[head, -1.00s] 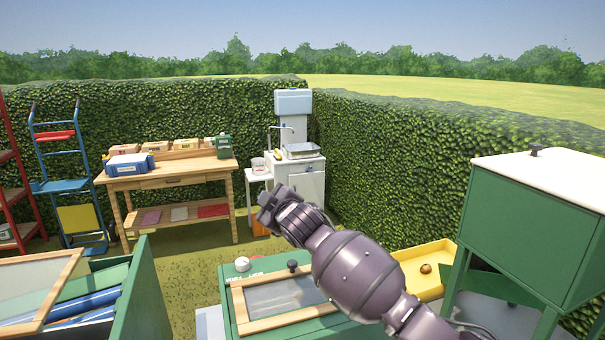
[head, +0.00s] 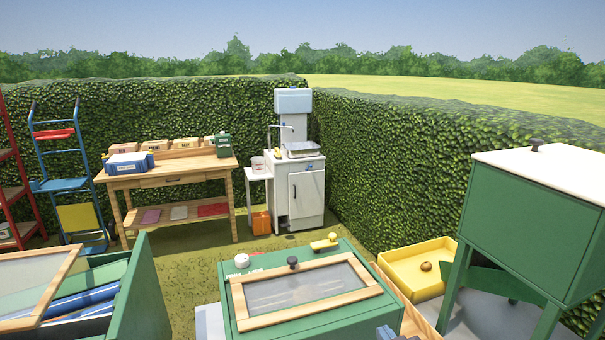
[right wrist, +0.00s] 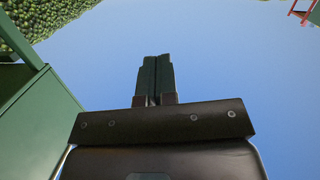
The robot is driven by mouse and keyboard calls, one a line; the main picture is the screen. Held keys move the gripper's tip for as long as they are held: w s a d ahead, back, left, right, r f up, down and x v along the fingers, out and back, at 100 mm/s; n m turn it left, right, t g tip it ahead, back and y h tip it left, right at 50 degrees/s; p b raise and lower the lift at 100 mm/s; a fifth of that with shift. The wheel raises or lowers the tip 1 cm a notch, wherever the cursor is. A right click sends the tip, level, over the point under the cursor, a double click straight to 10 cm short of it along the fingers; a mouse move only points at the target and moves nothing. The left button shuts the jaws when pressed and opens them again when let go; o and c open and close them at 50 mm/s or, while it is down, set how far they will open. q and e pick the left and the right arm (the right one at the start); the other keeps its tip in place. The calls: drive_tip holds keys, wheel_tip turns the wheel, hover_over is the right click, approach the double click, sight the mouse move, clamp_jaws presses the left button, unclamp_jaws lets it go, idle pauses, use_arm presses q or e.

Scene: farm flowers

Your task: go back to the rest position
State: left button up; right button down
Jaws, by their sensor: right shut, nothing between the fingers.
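My right gripper (right wrist: 157,80) shows in the right wrist view, its two dark fingers together with nothing between them, against blue sky. In the head view only a small dark piece, which may be part of my right arm, shows at the bottom edge. My left gripper is in neither view.
A green box with a wood-framed glass lid (head: 305,290) stands in front. A yellow tray (head: 400,283) holding a small brown round thing is to its right, beside a green cabinet on legs (head: 530,225). An open green bin (head: 148,295) is at left. A wooden workbench (head: 170,180) and sink stand behind.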

drive_tip(key=s+d+f+m+g+h, duration=0.1)
drive_tip(key=s+d+f+g+h, duration=0.1)
drive_tip(key=s+d+f, duration=0.3)
drive_tip(key=s+d+f+m+g+h, duration=0.2)
drive_tip(key=s+d+f, duration=0.3)
drive_tip(key=s+f, duration=0.7)
drive_tip(key=s, duration=0.6)
drive_tip(key=shift+d+g+b, duration=0.3)
drive_tip(key=shift+d+b, duration=0.05)
drive_tip(key=shift+d, duration=0.05)
